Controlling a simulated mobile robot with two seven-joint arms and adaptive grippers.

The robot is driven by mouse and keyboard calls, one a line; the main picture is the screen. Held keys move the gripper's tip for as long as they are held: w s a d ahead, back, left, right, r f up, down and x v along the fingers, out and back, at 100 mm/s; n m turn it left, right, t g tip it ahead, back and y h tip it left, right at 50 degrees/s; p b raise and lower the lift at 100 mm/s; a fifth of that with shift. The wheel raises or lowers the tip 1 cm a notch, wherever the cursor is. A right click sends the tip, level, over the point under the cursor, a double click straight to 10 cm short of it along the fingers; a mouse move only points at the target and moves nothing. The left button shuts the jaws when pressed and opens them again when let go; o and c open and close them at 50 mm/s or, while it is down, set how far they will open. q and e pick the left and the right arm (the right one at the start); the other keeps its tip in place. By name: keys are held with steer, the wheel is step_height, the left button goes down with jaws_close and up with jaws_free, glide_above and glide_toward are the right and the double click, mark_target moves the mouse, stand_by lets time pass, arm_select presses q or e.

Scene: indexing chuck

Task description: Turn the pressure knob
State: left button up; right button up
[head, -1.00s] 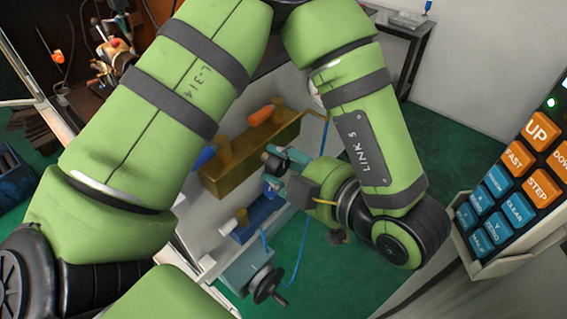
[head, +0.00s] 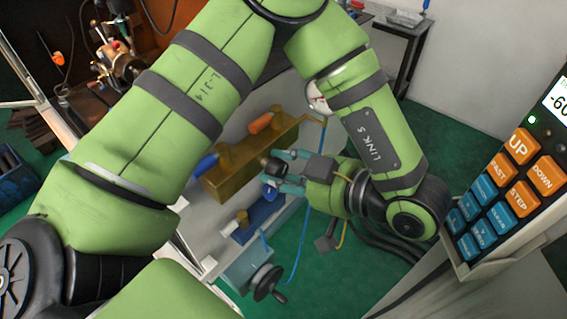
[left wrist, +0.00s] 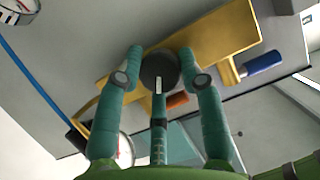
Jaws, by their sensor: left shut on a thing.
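The pressure knob (left wrist: 160,68) is round and dark, with a white line on its face, in front of a yellow-brown manifold block (left wrist: 215,42). In the left wrist view it sits between the teal fingers of my left gripper (left wrist: 161,62), which is shut on it from both sides, with a third finger below. In the head view my left gripper (head: 277,172) is beside the manifold (head: 235,182), and the dark knob (head: 272,166) shows partly at its fingertips. My right gripper is not in view.
An orange handle (head: 260,123) and a blue handle (head: 205,163) stick out of the manifold. A blue valve block (head: 262,212) and a black handwheel (head: 268,283) are below it. A button pendant (head: 510,185) stands at the right. Green floor lies between.

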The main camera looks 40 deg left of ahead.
arm_select(q)
steer(key=shift+m+g+p, duration=0.3)
steer(key=shift+m, duration=0.2)
steer(key=o, duration=1.1)
steer(key=shift+s, duration=0.1)
steer(key=shift+r, duration=0.1)
